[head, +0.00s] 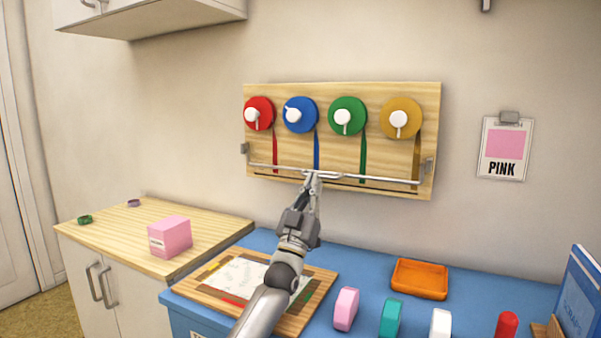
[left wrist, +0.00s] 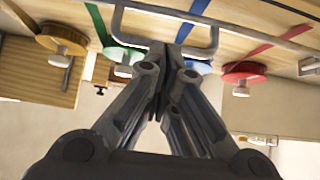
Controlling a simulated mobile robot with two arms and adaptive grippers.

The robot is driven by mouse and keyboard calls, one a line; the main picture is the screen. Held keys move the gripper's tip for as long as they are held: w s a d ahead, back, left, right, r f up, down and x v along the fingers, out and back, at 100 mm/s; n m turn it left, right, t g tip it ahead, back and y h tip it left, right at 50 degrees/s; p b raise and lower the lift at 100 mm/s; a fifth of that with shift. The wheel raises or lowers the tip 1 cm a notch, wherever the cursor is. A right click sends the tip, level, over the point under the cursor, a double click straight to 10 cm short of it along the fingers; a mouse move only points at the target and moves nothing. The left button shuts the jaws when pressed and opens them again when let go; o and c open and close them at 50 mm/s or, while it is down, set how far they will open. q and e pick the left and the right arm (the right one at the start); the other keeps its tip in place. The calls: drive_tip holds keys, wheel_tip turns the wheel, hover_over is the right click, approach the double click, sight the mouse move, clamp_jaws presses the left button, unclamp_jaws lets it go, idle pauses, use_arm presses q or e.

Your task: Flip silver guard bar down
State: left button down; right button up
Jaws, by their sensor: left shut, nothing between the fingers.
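The silver guard bar (head: 375,177) runs across the lower part of a wooden board (head: 280,95) on the wall, between two small side brackets. It crosses in front of the red, blue, green and gold ribbons near their lower ends. My left gripper (head: 313,180) is at the middle of the bar, its fingers shut and empty. In the left wrist view the shut fingertips (left wrist: 168,50) overlap a U-shaped silver handle (left wrist: 150,8); I cannot tell whether they touch it. My right gripper is not in view.
Colored discs with white knobs, such as the green one (head: 347,116), line the board. Below, the blue table (head: 350,260) holds an orange tray (head: 420,279), a wooden-framed sheet (head: 230,273) and several stamps. A pink box (head: 169,237) stands on the left counter.

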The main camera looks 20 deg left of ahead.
use_arm(q)
drive_tip(key=s+f, duration=0.1)
drive_tip(key=s, duration=1.2)
drive_tip(key=shift+s+a+f, duration=0.3)
drive_tip(key=shift+s+f, duration=0.05)
